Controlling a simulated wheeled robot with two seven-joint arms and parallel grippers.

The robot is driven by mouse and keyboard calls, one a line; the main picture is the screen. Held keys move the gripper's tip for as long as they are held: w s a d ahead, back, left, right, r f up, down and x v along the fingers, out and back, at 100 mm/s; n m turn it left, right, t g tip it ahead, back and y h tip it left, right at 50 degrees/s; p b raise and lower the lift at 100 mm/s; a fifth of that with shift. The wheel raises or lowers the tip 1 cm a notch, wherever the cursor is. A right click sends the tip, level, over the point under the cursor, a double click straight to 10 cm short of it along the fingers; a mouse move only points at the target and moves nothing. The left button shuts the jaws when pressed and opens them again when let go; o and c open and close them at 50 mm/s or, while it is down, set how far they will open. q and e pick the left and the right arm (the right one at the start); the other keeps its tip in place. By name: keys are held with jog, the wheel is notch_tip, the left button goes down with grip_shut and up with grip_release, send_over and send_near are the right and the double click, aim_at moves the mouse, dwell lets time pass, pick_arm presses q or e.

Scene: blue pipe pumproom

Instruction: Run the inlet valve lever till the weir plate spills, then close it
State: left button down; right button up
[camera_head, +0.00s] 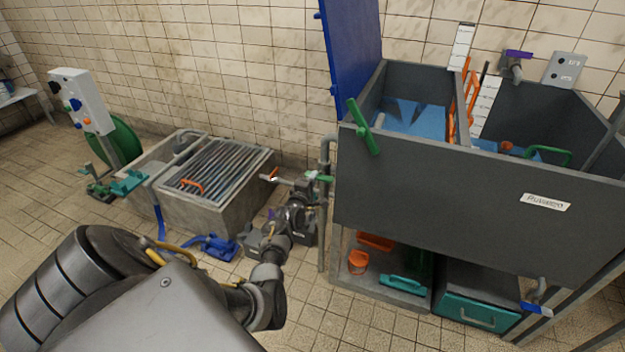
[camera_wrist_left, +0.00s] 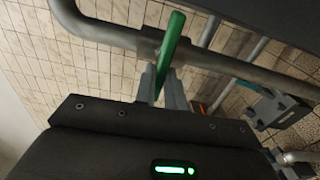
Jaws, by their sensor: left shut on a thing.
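The inlet valve lever (camera_head: 319,177) is a green bar on the grey pipe at the tank's left end. It also shows in the left wrist view (camera_wrist_left: 173,38), where it slants up across the pipe. My left gripper (camera_head: 305,190) is shut on this lever, with its fingers (camera_wrist_left: 161,88) on both sides of the bar. The grey tank (camera_head: 440,180) holds blue water (camera_head: 412,118) in its left part. A divider with orange pieces (camera_head: 468,100) stands mid-tank; I cannot tell whether water spills over a weir plate there. My right gripper is not in view.
Another green lever (camera_head: 362,127) is on the tank's front left rim. A grated basin (camera_head: 215,170) stands left of my gripper. A white control box (camera_head: 82,100) stands far left. A shelf under the tank holds an orange bucket (camera_head: 358,262) and a teal drawer (camera_head: 475,312).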

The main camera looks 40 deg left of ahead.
pick_arm(q)
jog(key=c, duration=1.5)
grip_release()
